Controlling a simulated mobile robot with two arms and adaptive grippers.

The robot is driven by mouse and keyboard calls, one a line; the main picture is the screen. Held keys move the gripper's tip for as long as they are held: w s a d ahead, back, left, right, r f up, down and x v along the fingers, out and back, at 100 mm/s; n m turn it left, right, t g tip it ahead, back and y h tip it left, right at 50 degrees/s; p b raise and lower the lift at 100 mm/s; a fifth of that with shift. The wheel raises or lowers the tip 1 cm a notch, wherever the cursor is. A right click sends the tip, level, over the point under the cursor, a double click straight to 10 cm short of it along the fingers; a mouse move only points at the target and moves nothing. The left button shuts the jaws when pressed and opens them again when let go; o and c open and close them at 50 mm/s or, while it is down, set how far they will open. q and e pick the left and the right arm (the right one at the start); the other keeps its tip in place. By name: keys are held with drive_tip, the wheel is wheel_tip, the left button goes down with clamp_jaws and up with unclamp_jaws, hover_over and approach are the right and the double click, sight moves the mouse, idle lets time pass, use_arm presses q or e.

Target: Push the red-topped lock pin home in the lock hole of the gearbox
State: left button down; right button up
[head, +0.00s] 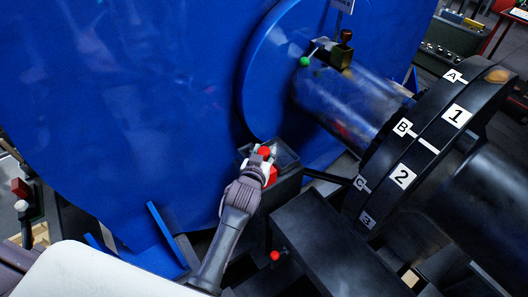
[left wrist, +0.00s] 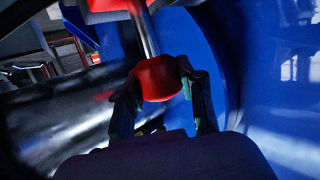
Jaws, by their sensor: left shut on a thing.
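My left gripper (head: 264,154) is shut on a red knob (head: 264,151) beside the big blue disc. In the left wrist view the fingers (left wrist: 160,90) close on both sides of the red knob (left wrist: 158,78), and a bare steel shaft (left wrist: 146,35) runs from it to a red part (left wrist: 112,8) at the top edge. How deep the shaft sits there is hidden. A second red knob (head: 275,256) sits low on the side of the black box (head: 325,250). I cannot tell for sure which is the lock pin. My right gripper is not in view.
A small dark open-topped box (head: 288,160) stands beside the gripper, against the big blue disc (head: 150,100). A black ring (head: 430,140) with labels A, B, C and 1, 2, 3 is at the right. A green-knobbed lever (head: 305,61) stands above.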

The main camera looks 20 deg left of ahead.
use_arm(q)
drive_tip(key=shift+f+b, duration=0.95)
drive_tip(key=shift+f, duration=0.55)
drive_tip(key=c, duration=0.6)
unclamp_jaws()
drive_tip(key=v, duration=0.7)
drive_tip(key=shift+s+r, duration=0.1)
drive_tip(key=shift+s, duration=0.15)
drive_tip(key=s+a+p, duration=0.1)
drive_tip(key=s+a, duration=0.1)
drive_tip(key=s, duration=0.1)
drive_tip(key=s+a+p, duration=0.2)
drive_tip(key=s+a, duration=0.1)
drive_tip(key=s+a+p, duration=0.1)
drive_tip(key=s+a, duration=0.1)
drive_tip(key=s, duration=0.1)
drive_tip(key=shift+s+a+p, duration=0.2)
drive_tip(key=shift+a+p, duration=0.05)
drive_tip(key=shift+p, duration=0.1)
